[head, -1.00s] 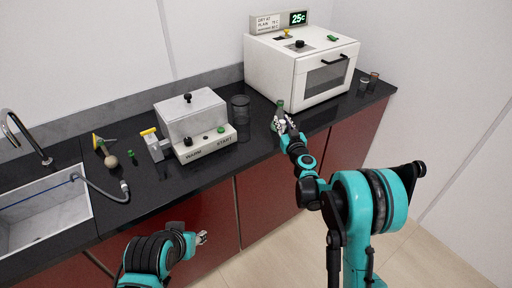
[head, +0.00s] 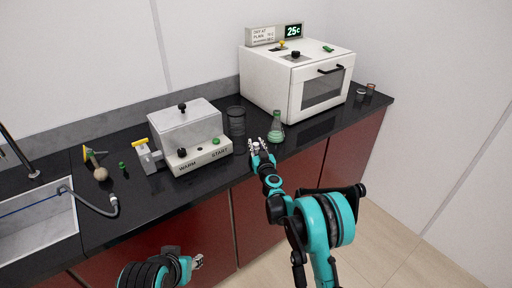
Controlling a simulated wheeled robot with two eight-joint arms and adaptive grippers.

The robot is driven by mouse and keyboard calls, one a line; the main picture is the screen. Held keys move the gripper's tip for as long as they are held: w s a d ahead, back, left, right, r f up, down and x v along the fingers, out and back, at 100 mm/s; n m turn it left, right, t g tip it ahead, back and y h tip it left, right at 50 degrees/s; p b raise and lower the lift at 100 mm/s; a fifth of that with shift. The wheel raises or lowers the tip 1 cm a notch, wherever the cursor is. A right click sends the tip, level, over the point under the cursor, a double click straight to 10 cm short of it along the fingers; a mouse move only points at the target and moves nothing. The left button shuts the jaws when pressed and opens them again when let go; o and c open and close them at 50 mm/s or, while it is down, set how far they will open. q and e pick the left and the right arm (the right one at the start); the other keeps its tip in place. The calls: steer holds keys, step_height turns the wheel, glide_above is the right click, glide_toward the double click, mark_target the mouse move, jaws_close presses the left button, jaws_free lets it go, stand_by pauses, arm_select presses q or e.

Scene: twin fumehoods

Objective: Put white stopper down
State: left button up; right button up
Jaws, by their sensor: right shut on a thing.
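My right gripper (head: 259,145) is above the front edge of the dark counter, just left of a conical flask (head: 276,130) with green liquid in it. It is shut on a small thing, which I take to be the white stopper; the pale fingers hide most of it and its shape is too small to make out. The flask stands upright on the counter, apart from the gripper. My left gripper (head: 197,262) hangs low in front of the red cabinets, away from the counter; its finger gap is too small to read.
The black counter (head: 185,205) has free room in front of the heating bath (head: 190,138). A dark mesh cylinder (head: 236,121) stands behind the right gripper. A white oven (head: 296,80) and small cups (head: 365,92) are to the right. A sink and hose (head: 95,207) are left.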

steer(key=shift+r, duration=0.1)
steer(key=shift+f, duration=0.2)
steer(key=o, duration=0.9)
steer(key=shift+r, duration=0.1)
